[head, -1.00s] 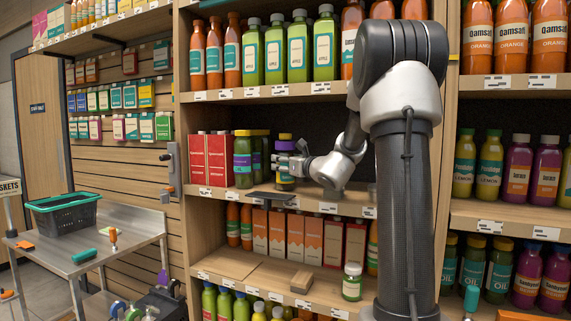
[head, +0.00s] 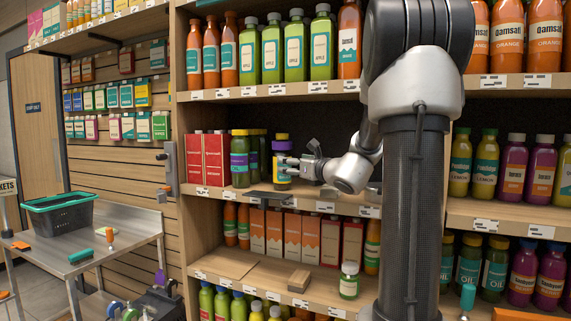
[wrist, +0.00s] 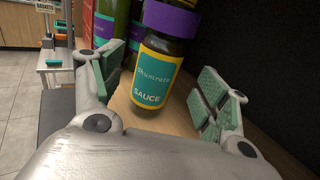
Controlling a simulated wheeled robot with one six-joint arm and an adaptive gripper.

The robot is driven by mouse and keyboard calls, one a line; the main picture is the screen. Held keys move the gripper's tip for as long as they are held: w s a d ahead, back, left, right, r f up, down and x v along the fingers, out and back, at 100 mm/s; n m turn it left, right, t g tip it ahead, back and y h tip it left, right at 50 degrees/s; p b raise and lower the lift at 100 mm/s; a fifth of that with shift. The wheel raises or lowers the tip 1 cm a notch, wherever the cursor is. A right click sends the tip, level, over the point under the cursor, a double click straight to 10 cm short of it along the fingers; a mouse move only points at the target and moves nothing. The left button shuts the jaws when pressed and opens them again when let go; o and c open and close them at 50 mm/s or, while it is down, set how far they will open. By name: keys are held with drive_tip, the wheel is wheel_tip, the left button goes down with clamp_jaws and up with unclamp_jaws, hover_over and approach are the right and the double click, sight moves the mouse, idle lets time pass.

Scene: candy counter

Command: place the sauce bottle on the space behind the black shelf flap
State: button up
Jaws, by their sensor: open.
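The sauce bottle (head: 281,171) has a purple lid and a teal and yellow label. It stands upright on the middle shelf, just behind the black shelf flap (head: 268,198) at the front edge. In the wrist view the sauce bottle (wrist: 158,75) stands on the wooden board, with its label facing me. My gripper (head: 291,168) is beside the bottle, on its right in the head view. In the wrist view my gripper (wrist: 160,92) is open, with green-padded fingers apart on either side of the bottle's lower part. I cannot tell whether a finger touches it.
Green-filled jars (head: 241,163) and red cartons (head: 208,158) stand left of the bottle on the same shelf. The dark back panel is close on the right in the wrist view. A small jar (head: 349,281) stands on the shelf below. A metal table holds a black basket (head: 62,214).

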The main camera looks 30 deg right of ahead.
drive_tip(key=s, duration=0.4)
drive_tip(key=shift+s+d, duration=0.2)
drive_tip(key=shift+s+a, duration=0.25)
drive_tip(key=shift+s, duration=0.05)
drive_tip(key=s+a+f+n+g+y, duration=0.35)
drive_tip(key=s+a+n, duration=0.25)
drive_tip(key=a+n, duration=0.25)
drive_tip(key=s+a+f+n+g+y, duration=0.35)
drive_tip(key=s+a+n, duration=0.3)
drive_tip(key=a, duration=0.25)
drive_tip(key=s+a+f+n+g+h, duration=0.1)
drive_tip(key=s+f+n+g+h, duration=0.2)
drive_tip(key=s+f+n+g, duration=0.5)
drive_tip(key=s+d+r+n+t+h, duration=0.1)
drive_tip(key=s+d+n+h, duration=0.4)
drive_tip(key=s+d+n, duration=0.3)
drive_tip(key=n, duration=0.4)
drive_tip(key=shift+s+r, duration=0.2)
drive_tip(key=shift+s, duration=0.05)
drive_tip(key=shift+d, duration=0.1)
